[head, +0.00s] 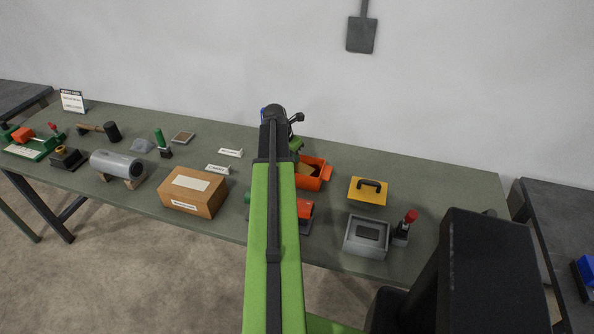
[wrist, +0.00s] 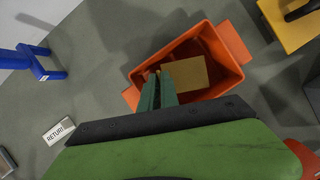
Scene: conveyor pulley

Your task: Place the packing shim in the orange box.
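The orange box (head: 318,181) is open-topped and stands on the table, partly hidden behind my arm. In the wrist view the orange box (wrist: 228,46) is tilted across the picture. The packing shim, a flat tan plate (wrist: 188,74), shows inside the box's outline; it also shows in the head view (head: 307,169). My gripper's dark green fingers (wrist: 160,82) reach over the box's near left rim and overlap the shim's left edge. They are close together. I cannot tell whether they grip the shim or whether it rests on the floor of the box.
A yellow block with a black handle (head: 367,191) and a grey tray (head: 366,236) stand right of the box. A cardboard box (head: 194,191) is at left. In the wrist view, a blue part (wrist: 40,62) and a white label (wrist: 59,130) lie at left.

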